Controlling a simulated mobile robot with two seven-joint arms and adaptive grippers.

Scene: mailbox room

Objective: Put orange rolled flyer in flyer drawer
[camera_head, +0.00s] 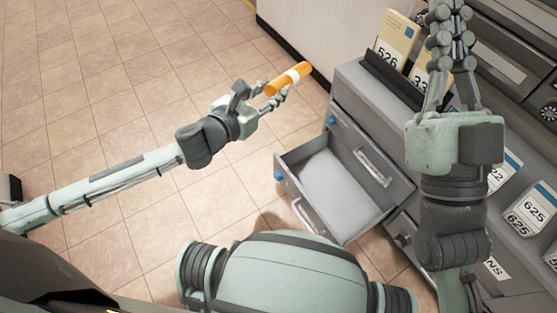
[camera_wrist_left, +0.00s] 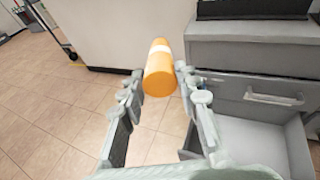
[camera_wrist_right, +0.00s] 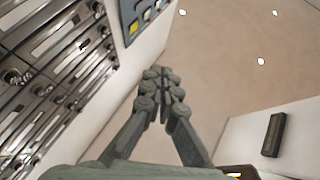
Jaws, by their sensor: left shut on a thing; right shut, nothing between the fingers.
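The orange rolled flyer (camera_head: 288,79), with a pale band round its middle, is held in my left gripper (camera_head: 268,96), above the tiled floor and to the upper left of the open drawer. In the left wrist view the flyer (camera_wrist_left: 159,70) sits between the two fingertips. The flyer drawer (camera_head: 322,183) is pulled out from the grey cabinet, and its visible floor looks bare. The drawer also shows in the left wrist view (camera_wrist_left: 262,135), at the lower right. My right gripper (camera_wrist_right: 160,78) is shut and empty, raised over the cabinet top in the head view (camera_head: 446,30).
The grey cabinet (camera_head: 352,88) carries a dark holder with numbered envelopes (camera_head: 392,48). More numbered cards (camera_head: 531,206) stand at the right. Tiled floor (camera_head: 100,120) at the left is clear.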

